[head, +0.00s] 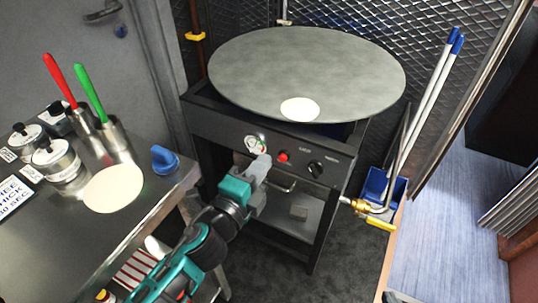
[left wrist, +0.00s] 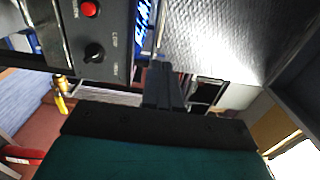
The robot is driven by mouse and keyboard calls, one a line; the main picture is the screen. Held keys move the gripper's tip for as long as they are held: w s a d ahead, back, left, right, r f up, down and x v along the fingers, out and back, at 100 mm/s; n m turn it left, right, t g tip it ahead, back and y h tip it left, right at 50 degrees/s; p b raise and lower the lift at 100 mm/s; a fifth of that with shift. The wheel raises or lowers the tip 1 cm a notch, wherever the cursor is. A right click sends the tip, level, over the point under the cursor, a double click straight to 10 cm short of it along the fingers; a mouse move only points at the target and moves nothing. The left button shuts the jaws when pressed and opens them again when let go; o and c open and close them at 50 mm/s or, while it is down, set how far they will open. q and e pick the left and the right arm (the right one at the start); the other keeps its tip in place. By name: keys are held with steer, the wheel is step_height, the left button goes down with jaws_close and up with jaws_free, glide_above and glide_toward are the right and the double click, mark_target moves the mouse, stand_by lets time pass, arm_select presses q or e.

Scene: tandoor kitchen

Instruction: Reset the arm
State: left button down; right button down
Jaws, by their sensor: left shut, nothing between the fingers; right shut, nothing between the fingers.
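My left arm, teal and grey, comes up from the bottom of the head view. Its gripper (head: 261,163) is shut and empty, in front of the stove's black control panel (head: 225,130), just below a round gauge (head: 254,143). I cannot tell whether the fingertips touch the panel. In the left wrist view the shut fingers (left wrist: 163,80) point up in the picture, with a red button (left wrist: 89,9) and a black knob (left wrist: 95,52) to their left. My right gripper is not in view.
A large round griddle (head: 305,65) tops the stove, with a white disc (head: 299,109) at its front edge. A steel counter (head: 50,235) with canisters, red and green handled tools and another disc stands left. A blue dustpan (head: 383,186) is right. Carpeted floor (head: 455,170) lies open at right.

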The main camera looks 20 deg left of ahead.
arm_select(q)
steer(key=shift+s, duration=0.3)
steer(key=s+a+f+n+g, duration=0.2)
steer(key=s+f+n+g, duration=0.1)
steer(key=s+f+n, duration=0.3)
steer(key=s+a+f+n+g+y+p, duration=0.1)
steer(key=s+a+f+n+g, duration=0.1)
steer(key=s+f+n, duration=0.5)
step_height(320, 180, down, 3)
steer(key=n+g, duration=0.1)
steer(key=n, duration=0.3)
steer(key=shift+n+g, duration=0.3)
steer(key=shift+g, duration=0.1)
